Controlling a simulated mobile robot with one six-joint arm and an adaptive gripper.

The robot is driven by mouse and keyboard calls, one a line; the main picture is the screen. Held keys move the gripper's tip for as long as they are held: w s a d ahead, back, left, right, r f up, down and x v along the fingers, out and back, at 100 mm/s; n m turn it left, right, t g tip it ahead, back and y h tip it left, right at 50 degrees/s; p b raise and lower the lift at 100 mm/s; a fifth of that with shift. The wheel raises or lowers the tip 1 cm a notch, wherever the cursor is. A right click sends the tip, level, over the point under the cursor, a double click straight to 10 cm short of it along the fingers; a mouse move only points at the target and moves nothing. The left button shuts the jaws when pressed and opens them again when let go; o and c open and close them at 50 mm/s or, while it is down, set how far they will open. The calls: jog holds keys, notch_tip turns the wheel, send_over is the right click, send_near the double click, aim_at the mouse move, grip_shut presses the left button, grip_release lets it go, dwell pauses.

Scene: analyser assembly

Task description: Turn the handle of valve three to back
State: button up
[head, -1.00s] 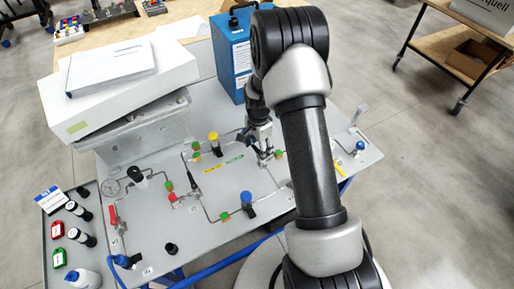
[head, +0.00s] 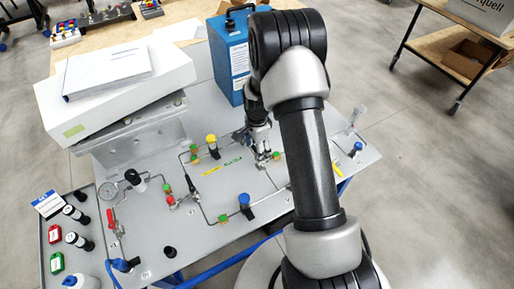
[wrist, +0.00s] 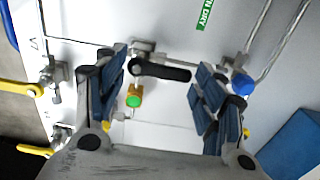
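A black valve handle (wrist: 163,72) lies between the fingers of my gripper (wrist: 160,76) in the wrist view. It runs roughly crosswise from a metal valve body (wrist: 142,48). The fingers stand apart on either side of it, with visible gaps, and do not grip it. Its number label is not legible. In the head view my gripper (head: 259,148) points down over the right-middle part of the grey panel (head: 310,165). There my gripper and arm largely hide the handle.
A fitting with a green cap (wrist: 134,99) sits close beside the left finger, and a blue knob (wrist: 242,84) is near the right finger. Yellow handles (wrist: 20,88) lie at the left. A blue box (head: 229,55) stands behind my gripper. Thin pipes cross the panel.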

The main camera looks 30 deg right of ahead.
jog(key=o, duration=0.3)
jog(key=shift+o, duration=0.2)
notch_tip(320, 180, up, 12)
dwell(0.5)
jog(key=shift+r, duration=0.1)
